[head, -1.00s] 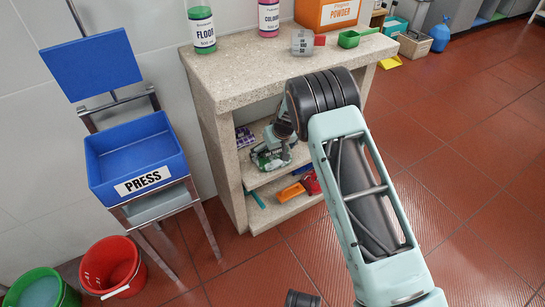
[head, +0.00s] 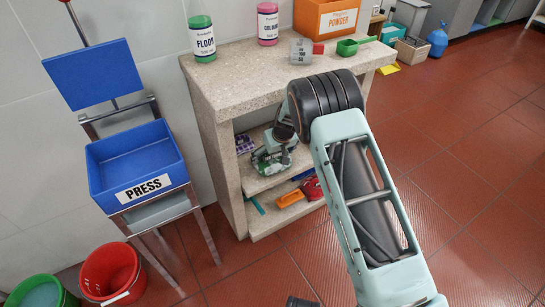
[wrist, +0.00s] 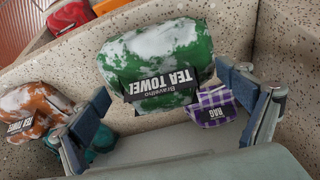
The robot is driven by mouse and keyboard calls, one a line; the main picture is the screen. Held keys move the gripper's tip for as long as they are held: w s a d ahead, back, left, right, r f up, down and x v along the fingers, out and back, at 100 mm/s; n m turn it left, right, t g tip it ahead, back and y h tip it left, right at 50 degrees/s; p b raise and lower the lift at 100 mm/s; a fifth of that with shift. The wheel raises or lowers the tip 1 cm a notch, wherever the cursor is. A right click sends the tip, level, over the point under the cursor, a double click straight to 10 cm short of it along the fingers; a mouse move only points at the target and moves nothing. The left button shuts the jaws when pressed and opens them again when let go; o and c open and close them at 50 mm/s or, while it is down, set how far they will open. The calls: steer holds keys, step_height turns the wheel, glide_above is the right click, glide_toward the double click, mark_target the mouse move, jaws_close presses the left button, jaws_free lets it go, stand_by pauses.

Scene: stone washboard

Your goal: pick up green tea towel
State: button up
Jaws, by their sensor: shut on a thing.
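The green and white tea towel (wrist: 160,50), with a black "TEA TOWEL" label, is a rounded bundle in the wrist view. In the head view my gripper (head: 272,150) is inside the upper compartment of the stone unit, largely in shadow. The towel shows there as a small green and white patch (head: 276,169) low by the fingers, on or just above the shelf. Whether it touches the shelf I cannot tell.
A purple checked rag (wrist: 213,105) lies close by the right finger. An orange and white tea towel (wrist: 30,108) is at the left. The stone unit (head: 225,90) surrounds my gripper, with bottles and a powder box (head: 328,18) on top. A blue press basin (head: 135,160) stands left.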

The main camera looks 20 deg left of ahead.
steer(key=s+d+p, duration=0.3)
steer(key=s+d, duration=0.9)
steer(key=s, duration=0.1)
steer(key=shift+d, duration=0.15)
steer(key=shift+f, duration=0.1)
